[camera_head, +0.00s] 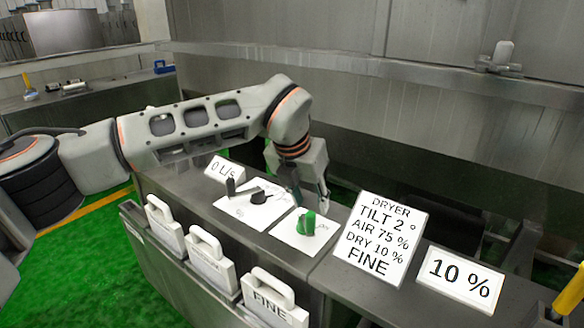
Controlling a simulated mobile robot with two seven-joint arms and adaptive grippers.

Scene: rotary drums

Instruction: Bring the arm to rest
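My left arm reaches in from the left over the steel control counter (325,275). Its gripper (311,203) points down above and just behind a green knob (306,224) on a white card. The fingers look apart, with nothing seen between them. Whether a fingertip touches the knob is hard to tell. A black knob (259,196) and a dark lever (231,187) stand on another white card to the left. My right gripper is not in view.
A dryer sign (381,236) and a "10 %" sign (460,279) stand on the counter at right; a "0 L/s" sign (223,169) stands at left. Handled plates, one marked "FINE" (271,303), hang in front.

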